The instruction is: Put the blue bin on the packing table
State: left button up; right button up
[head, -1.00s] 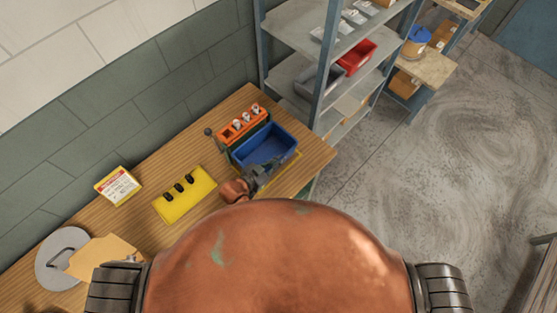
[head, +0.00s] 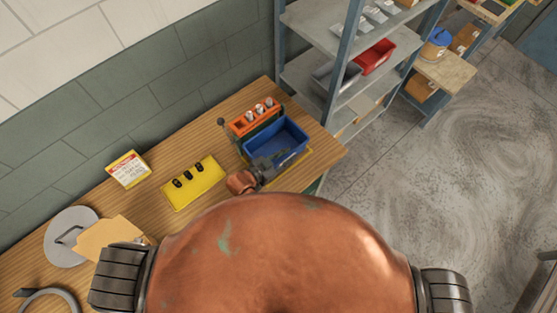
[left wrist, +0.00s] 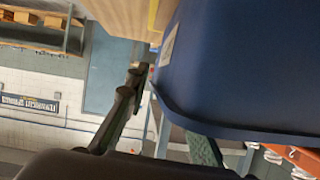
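The blue bin (head: 277,134) sits near the right end of the wooden workbench (head: 150,200), in front of an orange rack. My left gripper (head: 284,158) is at the bin's near side, its fingers close to the rim. In the left wrist view the bin (left wrist: 250,70) fills the upper right. There the fingers of my left gripper (left wrist: 163,115) stand apart, open, and the bin's rim partly covers the right one. I cannot tell whether they touch the bin. My right gripper is in neither view. I cannot tell which table is the packing table.
The orange rack (head: 252,120) stands close behind the bin. A yellow mat (head: 200,190) with black pieces lies left of it. A metal shelf (head: 310,75) holds a red bin (head: 375,57) beyond the bench. Grey floor (head: 420,170) is clear at right.

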pick_arm(q)
jog(key=b+v, duration=0.1)
jog(key=v, duration=1)
